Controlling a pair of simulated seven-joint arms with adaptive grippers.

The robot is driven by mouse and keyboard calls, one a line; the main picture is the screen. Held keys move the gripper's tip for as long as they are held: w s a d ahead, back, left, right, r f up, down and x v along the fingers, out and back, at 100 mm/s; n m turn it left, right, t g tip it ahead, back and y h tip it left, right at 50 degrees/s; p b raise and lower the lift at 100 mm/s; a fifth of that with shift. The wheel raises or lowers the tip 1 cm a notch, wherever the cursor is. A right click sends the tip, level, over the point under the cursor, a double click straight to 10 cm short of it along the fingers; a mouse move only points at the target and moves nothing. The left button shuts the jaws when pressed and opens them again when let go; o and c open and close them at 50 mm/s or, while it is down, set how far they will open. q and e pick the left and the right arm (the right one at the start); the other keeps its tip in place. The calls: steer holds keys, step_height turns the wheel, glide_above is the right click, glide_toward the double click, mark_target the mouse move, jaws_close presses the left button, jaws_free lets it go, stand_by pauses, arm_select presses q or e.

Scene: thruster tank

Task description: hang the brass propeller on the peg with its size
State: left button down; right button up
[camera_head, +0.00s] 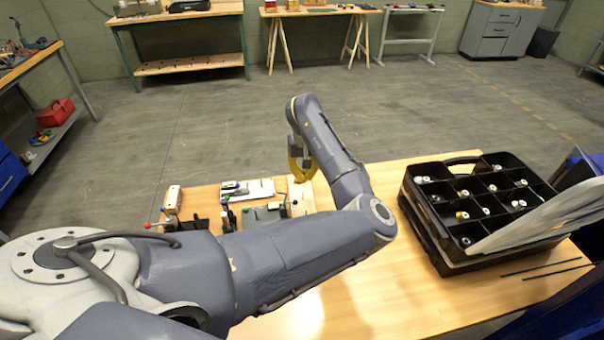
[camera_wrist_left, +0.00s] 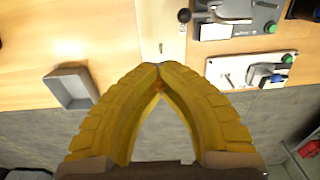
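My left gripper (camera_head: 302,172) has yellow fingers and is over the far edge of the wooden table. In the left wrist view its fingertips (camera_wrist_left: 160,68) meet. A small orange-brown spot shows just inside the tips, too small to identify. A pale board (camera_wrist_left: 158,28) lies beyond the tips, with a small brass-coloured peg (camera_wrist_left: 161,48) standing on it and a dark round knob (camera_wrist_left: 184,15) at its edge. I cannot make out the brass propeller in either view. My arm hides part of the table. My right gripper is not in view.
A grey open tray (camera_wrist_left: 72,88) lies left of the fingers. Fixtures with green and black parts (camera_wrist_left: 250,70) lie to the right. A black compartment case (camera_head: 425,215) with several small parts stands at the table's right. The table (camera_head: 385,290) in front of it is clear.

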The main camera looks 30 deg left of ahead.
mark_target(303, 199)
arm_select(q)
steer(key=shift+s+a+f, duration=0.1)
steer(key=shift+f, duration=1.9)
steer(key=shift+f, duration=2.6)
stand_by(1.6)
steer(key=c, duration=1.5)
jaws_free()
steer(key=shift+r, duration=0.1)
steer(key=shift+r, duration=7.9)
